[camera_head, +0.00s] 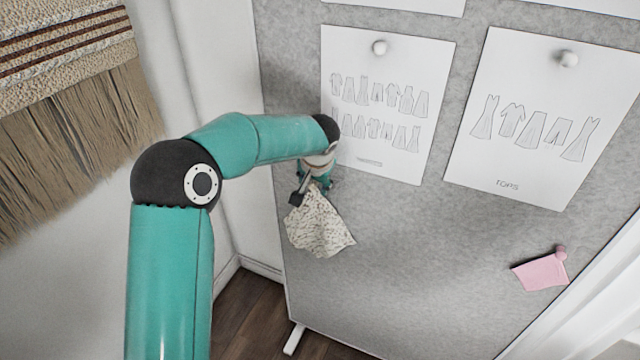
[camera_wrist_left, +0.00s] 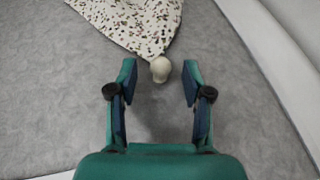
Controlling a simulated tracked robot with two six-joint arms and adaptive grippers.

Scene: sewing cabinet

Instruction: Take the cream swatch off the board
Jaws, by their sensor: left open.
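The cream swatch (camera_head: 318,231), speckled with small dark flecks, hangs on the grey board (camera_head: 400,285) at its left side. It also shows at the top of the left wrist view (camera_wrist_left: 132,22). A cream round-headed pin (camera_wrist_left: 160,69) sits at the swatch's corner. My left gripper (camera_head: 308,194) is at the swatch's top in the head view. In the left wrist view its two fingers (camera_wrist_left: 160,78) are apart, one on each side of the pin, with no contact visible. My right gripper is not in view.
Two white pattern sheets (camera_head: 374,150) (camera_head: 520,165) are pinned above. A pink swatch (camera_head: 542,272) with a pink pin hangs at lower right. A fringed woven hanging (camera_head: 80,120) is on the left wall. The board between the two swatches is clear.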

